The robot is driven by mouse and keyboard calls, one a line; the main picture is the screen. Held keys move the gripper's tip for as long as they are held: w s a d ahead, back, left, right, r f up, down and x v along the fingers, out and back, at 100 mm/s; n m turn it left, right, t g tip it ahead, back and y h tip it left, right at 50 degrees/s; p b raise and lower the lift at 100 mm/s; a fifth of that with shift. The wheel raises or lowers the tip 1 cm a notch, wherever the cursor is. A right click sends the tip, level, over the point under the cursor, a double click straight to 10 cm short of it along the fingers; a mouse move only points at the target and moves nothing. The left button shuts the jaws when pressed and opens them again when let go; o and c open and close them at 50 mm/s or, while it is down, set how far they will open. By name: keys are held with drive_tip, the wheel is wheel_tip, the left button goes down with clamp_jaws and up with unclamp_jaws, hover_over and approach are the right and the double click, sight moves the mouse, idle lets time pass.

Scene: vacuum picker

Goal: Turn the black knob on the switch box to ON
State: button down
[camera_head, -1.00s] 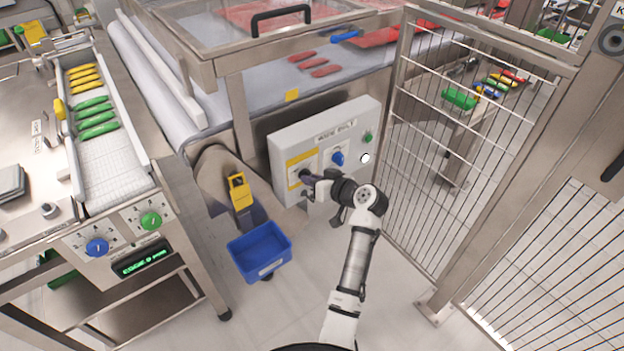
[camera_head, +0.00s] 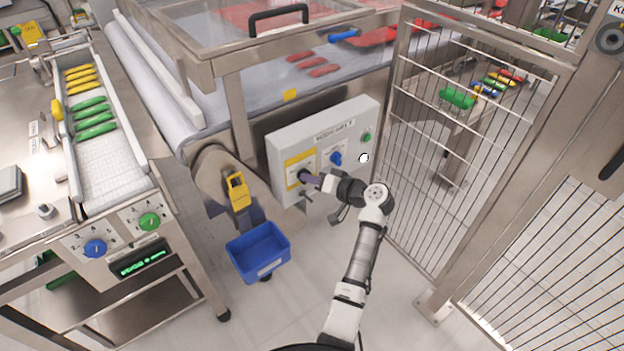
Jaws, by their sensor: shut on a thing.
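The switch box (camera_head: 272,158) is a light grey panel mounted below the conveyor, with a label along its top. A yellow plate (camera_head: 293,162) on its left part surrounds the black knob (camera_head: 303,177), which is mostly hidden by my gripper. My gripper (camera_head: 308,181) reaches in from the right and is shut on the black knob. The knob's pointing direction and the plate's lettering cannot be read. A blue knob (camera_head: 336,158) and a green button (camera_head: 367,137) sit to the right on the same box.
A wire mesh fence (camera_head: 440,130) stands close to the right of my arm. A blue bin (camera_head: 258,252) and a yellow padlock-like part (camera_head: 238,191) are left of the box. A steel table (camera_head: 190,235) with knobs is further left. Open floor lies below.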

drive_tip(key=c, duration=1.4)
unclamp_jaws()
drive_tip(key=b+v, duration=0.2)
drive_tip(key=v, duration=1.2)
